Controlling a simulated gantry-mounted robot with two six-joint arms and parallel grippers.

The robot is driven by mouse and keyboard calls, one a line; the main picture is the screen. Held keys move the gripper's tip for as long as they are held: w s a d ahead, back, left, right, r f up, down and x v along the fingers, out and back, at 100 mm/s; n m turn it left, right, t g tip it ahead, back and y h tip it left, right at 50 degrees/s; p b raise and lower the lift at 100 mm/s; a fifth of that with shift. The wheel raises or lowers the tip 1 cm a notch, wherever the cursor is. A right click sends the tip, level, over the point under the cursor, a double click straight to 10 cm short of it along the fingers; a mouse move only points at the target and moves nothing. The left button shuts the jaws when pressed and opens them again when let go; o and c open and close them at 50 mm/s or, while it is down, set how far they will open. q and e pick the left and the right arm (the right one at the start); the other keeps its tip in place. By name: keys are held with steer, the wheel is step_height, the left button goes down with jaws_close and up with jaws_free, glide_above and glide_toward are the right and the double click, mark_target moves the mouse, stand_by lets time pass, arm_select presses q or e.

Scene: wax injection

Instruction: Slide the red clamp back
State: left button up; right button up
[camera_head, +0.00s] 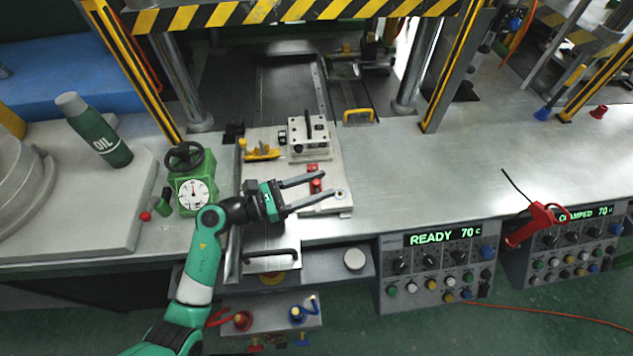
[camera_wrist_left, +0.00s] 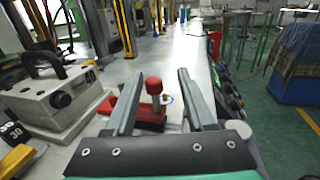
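The red clamp (camera_head: 315,185) sits on the metal plate at the front of the press bed, just right of the middle of the fixture. In the left wrist view, its upright red knob (camera_wrist_left: 154,87) stands between my two fingers, above a flat red base. My left gripper (camera_head: 328,184) is open, with one finger on each side of the clamp. I cannot tell whether either finger touches it. My right gripper is not in view.
A metal mold block (camera_head: 309,139) with a black handle stands behind the clamp, with a yellow clamp (camera_head: 260,150) to its left. A green gauge valve (camera_head: 192,190) stands left of my arm. Control panels (camera_head: 436,262) line the front edge.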

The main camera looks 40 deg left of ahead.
arm_select(q)
steer(key=shift+w+a, duration=0.1)
steer(key=shift+a, duration=0.05)
steer(key=shift+s+a, duration=0.15)
steer(key=shift+s, duration=0.1)
steer(key=p+v, duration=0.2)
steer(key=v, duration=0.9)
